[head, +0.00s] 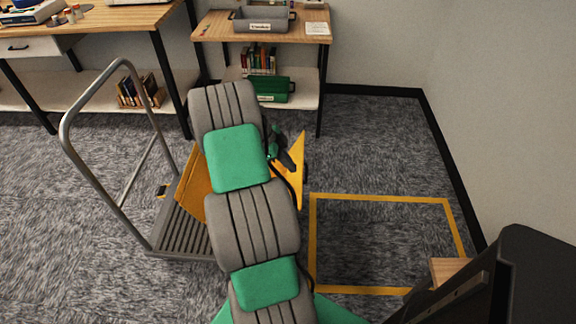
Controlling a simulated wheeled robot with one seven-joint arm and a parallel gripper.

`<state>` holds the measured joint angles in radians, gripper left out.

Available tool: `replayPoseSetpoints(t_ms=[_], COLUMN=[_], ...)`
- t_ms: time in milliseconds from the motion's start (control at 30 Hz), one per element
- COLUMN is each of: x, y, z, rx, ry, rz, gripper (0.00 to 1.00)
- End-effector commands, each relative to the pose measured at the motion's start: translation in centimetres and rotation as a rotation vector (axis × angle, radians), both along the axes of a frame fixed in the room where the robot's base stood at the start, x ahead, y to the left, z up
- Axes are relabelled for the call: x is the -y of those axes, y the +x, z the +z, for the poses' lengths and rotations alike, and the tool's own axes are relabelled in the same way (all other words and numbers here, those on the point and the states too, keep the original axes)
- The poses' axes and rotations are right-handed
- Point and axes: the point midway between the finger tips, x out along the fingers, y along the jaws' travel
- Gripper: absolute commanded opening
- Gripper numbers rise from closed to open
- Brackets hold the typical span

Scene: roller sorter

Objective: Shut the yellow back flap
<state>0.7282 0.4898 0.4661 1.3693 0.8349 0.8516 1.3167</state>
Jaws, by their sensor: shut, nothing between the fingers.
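A yellow box stands on the ribbed grey platform of a cart, mostly hidden behind my arm. One yellow panel (194,184) shows to the left of my arm, slanting. Another yellow panel (298,172) sticks up on the right, with a pointed upper corner. I cannot tell which of these is the back flap, or how far it is closed. My gripper (288,162) shows only in part, as a dark shape beside the right panel. It is shut and seems empty. Whether it touches the panel cannot be told.
The cart (180,228) has a tall grey tube handle (90,165) on the left. A wooden shelf unit (312,30) with a grey bin (262,19) and green box (273,89) stands behind. A yellow-taped floor square (380,198) on the right is mostly clear. A wall bounds the right.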

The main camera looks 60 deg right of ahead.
Motion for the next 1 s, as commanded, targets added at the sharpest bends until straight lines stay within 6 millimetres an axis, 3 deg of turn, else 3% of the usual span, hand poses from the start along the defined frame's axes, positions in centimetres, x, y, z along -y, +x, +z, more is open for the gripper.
replayPoseSetpoints(t_ms=[1000], x=[2.8], y=[-5.6], z=[-12.6], rx=[0.002], ry=[0.003], rz=[0.007], gripper=[0.0])
